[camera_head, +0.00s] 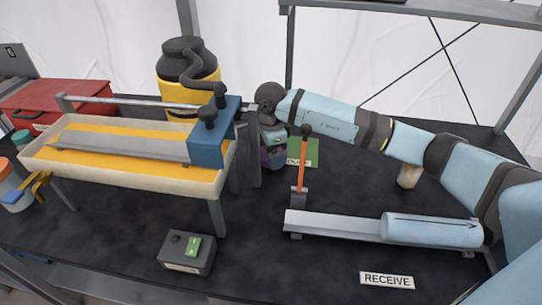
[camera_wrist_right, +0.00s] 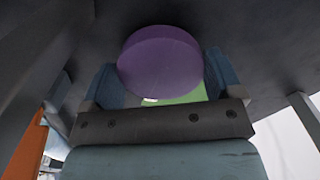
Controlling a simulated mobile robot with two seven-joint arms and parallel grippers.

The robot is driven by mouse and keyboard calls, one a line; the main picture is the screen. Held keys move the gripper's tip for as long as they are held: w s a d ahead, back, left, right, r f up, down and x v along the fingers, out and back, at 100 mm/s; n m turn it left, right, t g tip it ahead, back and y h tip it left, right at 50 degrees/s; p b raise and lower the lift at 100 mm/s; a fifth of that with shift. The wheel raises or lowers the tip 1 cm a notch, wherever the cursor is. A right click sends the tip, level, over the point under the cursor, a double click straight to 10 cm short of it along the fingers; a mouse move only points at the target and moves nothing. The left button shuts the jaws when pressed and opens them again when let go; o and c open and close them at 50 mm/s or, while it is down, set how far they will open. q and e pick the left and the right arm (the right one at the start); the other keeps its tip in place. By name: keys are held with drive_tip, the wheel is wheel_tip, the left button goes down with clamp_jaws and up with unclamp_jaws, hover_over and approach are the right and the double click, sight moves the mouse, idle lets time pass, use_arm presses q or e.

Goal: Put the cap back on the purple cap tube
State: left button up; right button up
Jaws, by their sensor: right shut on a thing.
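My right arm reaches in from the right, and its gripper (camera_head: 272,150) points down beside the post of the yellow trough, partly hidden by that post. In the right wrist view, a round purple cap (camera_wrist_right: 160,62) sits between the two blue fingers of my right gripper (camera_wrist_right: 163,80), which is shut on it. In the head view, a small purple patch (camera_head: 267,160) shows low at the gripper. Whether a tube is under the cap is hidden. My left gripper is not in view.
A green card (camera_head: 303,152) lies just right of the gripper. The trough (camera_head: 120,177) with its blue block (camera_head: 215,140) stands close on the left. An orange upright lever (camera_head: 300,175) and a rail (camera_head: 340,226) stand in front. A tan cylinder (camera_head: 408,176) stands right.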

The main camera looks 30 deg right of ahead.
wheel_tip(320, 180, up, 16)
idle(0.3)
